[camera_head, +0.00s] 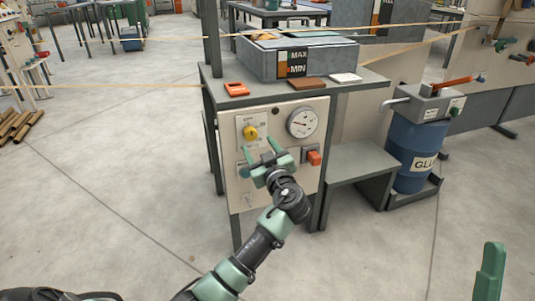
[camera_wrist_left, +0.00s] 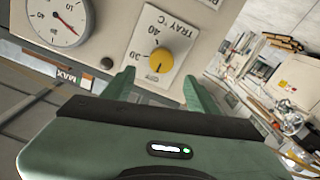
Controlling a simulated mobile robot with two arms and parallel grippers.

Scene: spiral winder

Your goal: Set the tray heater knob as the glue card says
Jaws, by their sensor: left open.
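The yellow tray heater knob (camera_head: 250,133) sits on a white plate on the front panel (camera_head: 280,185) below the glue tray (camera_head: 330,62). In the left wrist view the knob (camera_wrist_left: 159,60) shows beside a scale marked TRAY °C with 30 and 40; its exact setting is too small to read. My left gripper (camera_head: 260,152) is open in front of the panel, just below the knob in the head view. In the left wrist view its fingers (camera_wrist_left: 160,88) point toward the knob plate, with nothing between them. One green finger of my right gripper (camera_head: 490,272) shows at the lower right. I cannot identify a readable glue card.
A round gauge (camera_head: 302,122) and a red-orange switch (camera_head: 312,157) are right of the knob. An orange frame (camera_head: 236,89), a brown block (camera_head: 307,83) and a white piece (camera_head: 345,78) lie on the ledge. A blue glue drum (camera_head: 415,155) stands right.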

